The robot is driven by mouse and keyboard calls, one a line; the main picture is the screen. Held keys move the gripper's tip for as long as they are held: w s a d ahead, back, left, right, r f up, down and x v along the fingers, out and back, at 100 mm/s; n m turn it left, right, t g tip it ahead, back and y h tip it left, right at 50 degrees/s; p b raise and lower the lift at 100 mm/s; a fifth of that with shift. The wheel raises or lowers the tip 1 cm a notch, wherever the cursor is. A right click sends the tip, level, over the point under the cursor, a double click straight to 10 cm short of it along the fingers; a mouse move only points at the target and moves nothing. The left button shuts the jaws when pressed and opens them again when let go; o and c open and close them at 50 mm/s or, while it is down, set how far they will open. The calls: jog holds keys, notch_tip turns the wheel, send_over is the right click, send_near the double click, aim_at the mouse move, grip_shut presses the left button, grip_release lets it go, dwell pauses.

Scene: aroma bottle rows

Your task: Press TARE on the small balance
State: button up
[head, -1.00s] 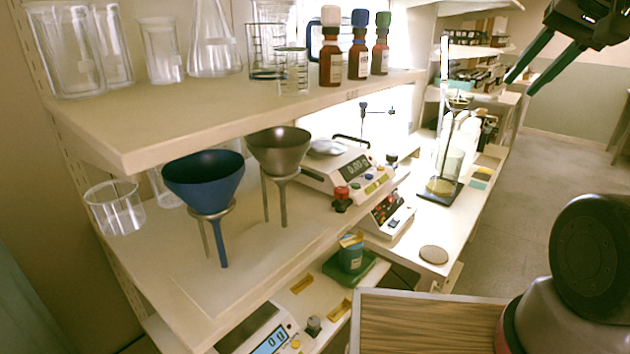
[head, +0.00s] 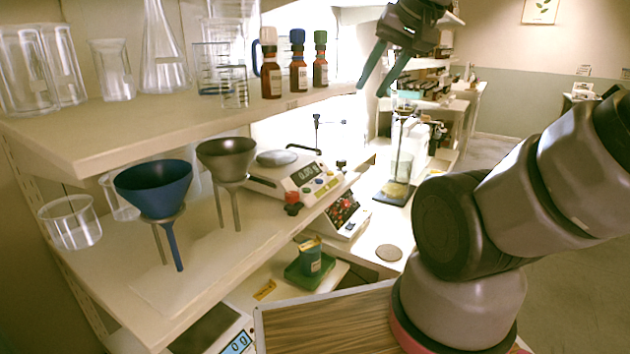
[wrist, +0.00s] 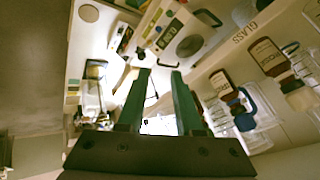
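The balance also shows in the wrist view (wrist: 168,45), upside down, beyond my fingertips. My gripper (head: 371,90) is open and empty, with green fingers apart. It hangs in the air above and right of the balance, in front of the upper shelf's right end. Its open fingers also show in the wrist view (wrist: 160,72).
Several brown bottles (head: 299,76) and glassware stand on the upper shelf. A blue funnel (head: 153,190) and a grey funnel (head: 227,157) stand left of the balance. Another device (head: 343,214) with red buttons is right of it. A larger balance (head: 205,330) sits below.

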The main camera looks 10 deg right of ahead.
dwell(0.4)
grip_shut()
